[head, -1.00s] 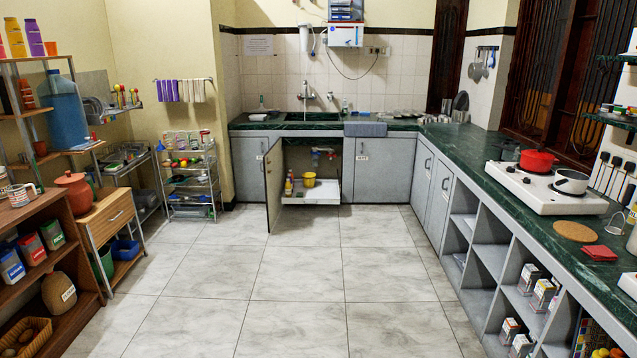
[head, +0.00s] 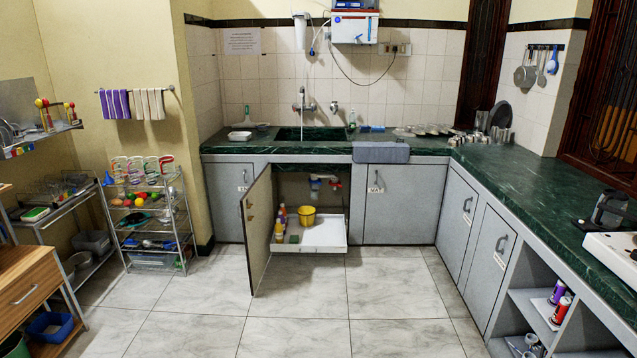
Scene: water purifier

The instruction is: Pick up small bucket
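The small yellow bucket (head: 306,217) stands upright inside the open cabinet under the sink, at the back of a white pull-out tray (head: 322,236). Bottles (head: 280,224) and a green item (head: 294,239) stand to its left on the same tray. The cabinet door (head: 257,230) is swung open on the left side of the opening. Neither of my grippers shows in the head view, so their state cannot be seen.
The tiled floor (head: 340,310) in front of the cabinet is clear. A wire rack (head: 155,225) stands at left, with a wooden cabinet (head: 28,290) nearer. The green counter (head: 520,205) with open shelves runs along the right. The open door juts into the floor space.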

